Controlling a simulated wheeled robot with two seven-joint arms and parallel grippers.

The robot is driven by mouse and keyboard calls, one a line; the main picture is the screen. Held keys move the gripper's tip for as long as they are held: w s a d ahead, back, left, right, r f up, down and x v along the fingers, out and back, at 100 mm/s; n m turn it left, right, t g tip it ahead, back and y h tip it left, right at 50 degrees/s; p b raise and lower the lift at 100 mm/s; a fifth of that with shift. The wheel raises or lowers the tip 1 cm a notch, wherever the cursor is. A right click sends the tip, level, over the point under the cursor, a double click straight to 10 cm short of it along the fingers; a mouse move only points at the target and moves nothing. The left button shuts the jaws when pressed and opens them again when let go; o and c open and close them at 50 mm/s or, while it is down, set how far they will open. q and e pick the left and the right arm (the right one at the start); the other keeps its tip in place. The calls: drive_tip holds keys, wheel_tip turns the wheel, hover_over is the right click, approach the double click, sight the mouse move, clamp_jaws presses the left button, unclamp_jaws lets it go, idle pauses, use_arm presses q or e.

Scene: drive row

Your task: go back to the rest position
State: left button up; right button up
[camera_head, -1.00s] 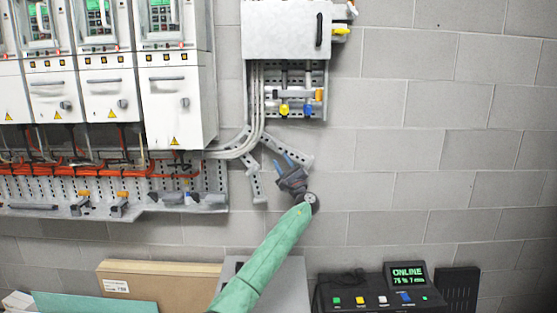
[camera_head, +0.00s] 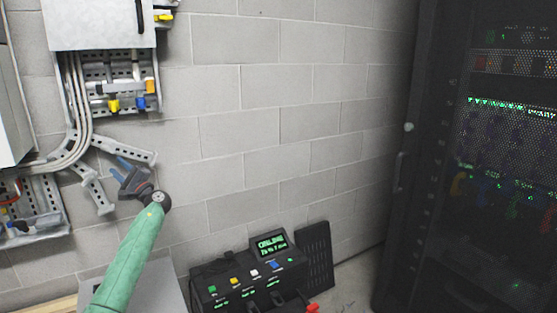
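My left gripper (camera_head: 129,171) is in front of the block wall, at the end of my green arm, which reaches up from the lower left. It is dark with blue fingers that stand apart, so it looks open. Nothing shows between the fingers. It is just below a grey slotted bracket (camera_head: 136,153) beside the cable conduits; I cannot tell whether it touches the bracket. My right gripper is not in view.
A grey wall box (camera_head: 100,22) hangs at the upper left. A black console (camera_head: 228,287) with a lit screen stands low in the middle. A dark server rack (camera_head: 430,140) fills the right side. The block wall (camera_head: 290,120) between is clear.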

use_arm(q)
drive_tip(key=s+d+r+n+h, duration=0.1)
drive_tip(key=s+d+n+h, duration=0.5)
drive_tip(key=d+n+h, duration=0.3)
drive_tip(key=s+d+f+m+h+p, duration=0.1)
drive_tip(key=s+d+f+h, duration=0.4)
drive_tip(key=s+d+f, duration=0.5)
drive_tip(key=s+d+f+h+p, duration=0.1)
drive_tip(key=s+d+f+h, duration=0.5)
drive_tip(key=d, duration=0.5)
drive_tip(key=s+d+f+g+h+p, duration=0.1)
drive_tip(key=s+d+f, duration=0.3)
drive_tip(key=s+f, duration=0.4)
drive_tip(key=s+d+f+g+h+p, duration=0.1)
drive_tip(key=s+d+f+g, duration=0.2)
drive_tip(key=s+f, duration=0.6)
drive_tip(key=s+d+f+g+h+p, duration=0.1)
drive_tip(key=s+d+f+g, duration=0.2)
drive_tip(key=s, duration=2.3)
wheel_tip(320, 180, down, 6)
drive_tip(key=shift+s+d+r+m+h, duration=0.15)
drive_tip(key=shift+d+m+h, duration=0.2)
drive_tip(key=shift+d, duration=0.85)
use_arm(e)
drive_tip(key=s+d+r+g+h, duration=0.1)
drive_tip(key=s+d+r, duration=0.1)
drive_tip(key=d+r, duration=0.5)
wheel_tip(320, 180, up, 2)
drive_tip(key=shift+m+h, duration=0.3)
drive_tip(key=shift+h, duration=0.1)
